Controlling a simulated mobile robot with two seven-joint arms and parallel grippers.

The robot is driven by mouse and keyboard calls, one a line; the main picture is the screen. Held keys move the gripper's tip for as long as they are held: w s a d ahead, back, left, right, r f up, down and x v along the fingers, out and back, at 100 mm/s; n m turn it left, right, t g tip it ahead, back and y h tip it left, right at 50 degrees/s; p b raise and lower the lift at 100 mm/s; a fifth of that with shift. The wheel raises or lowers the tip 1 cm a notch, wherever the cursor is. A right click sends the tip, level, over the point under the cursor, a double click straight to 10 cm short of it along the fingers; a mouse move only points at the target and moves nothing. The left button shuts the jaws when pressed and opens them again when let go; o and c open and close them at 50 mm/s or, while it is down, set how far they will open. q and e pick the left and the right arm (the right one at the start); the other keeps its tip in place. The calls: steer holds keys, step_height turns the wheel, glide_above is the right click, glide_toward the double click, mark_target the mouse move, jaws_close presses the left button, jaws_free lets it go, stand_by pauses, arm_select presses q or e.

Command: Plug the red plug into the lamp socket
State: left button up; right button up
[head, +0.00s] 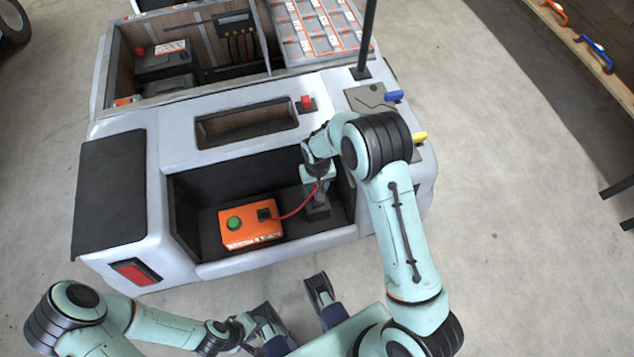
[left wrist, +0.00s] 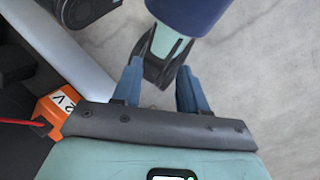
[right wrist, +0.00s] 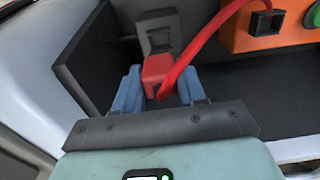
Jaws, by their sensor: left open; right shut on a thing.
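The red plug (right wrist: 158,72) is between the blue fingers of my right gripper (right wrist: 157,88), which is shut on it. In the head view my right gripper (head: 318,198) is low inside the cart's open front bay and hides the plug. A grey block with a dark opening (right wrist: 158,38), apparently the lamp socket, stands just beyond the plug; I cannot tell whether they touch. A red cable (head: 298,208) runs from the plug to an orange box (head: 250,232) with a green button. My left gripper (left wrist: 155,88) is open and empty, outside the cart.
The bay's dark walls (right wrist: 92,58) stand close around my right gripper. The floor (head: 520,250) to the right is clear.

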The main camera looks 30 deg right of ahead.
step_height(320, 180, down, 2)
steer(key=shift+f+b, duration=0.1)
steer(key=shift+b, duration=0.45)
arm_select(q)
steer(key=shift+t, duration=0.5)
steer(key=shift+w+a+f+b, duration=0.3)
steer(key=shift+w+f+b, duration=0.1)
steer(key=shift+w+f, duration=0.4)
steer(key=shift+w+a+f+b, duration=0.25)
steer(key=shift+w+f+b, duration=0.1)
steer(key=shift+w+f, duration=0.4)
arm_select(e)
steer(key=shift+f, duration=1.1)
arm_select(q)
steer(key=shift+s+f+b, duration=0.1)
steer(key=shift+f+b, duration=0.5)
steer(key=shift+f, duration=0.1)
arm_select(e)
steer(key=shift+f, duration=1.1)
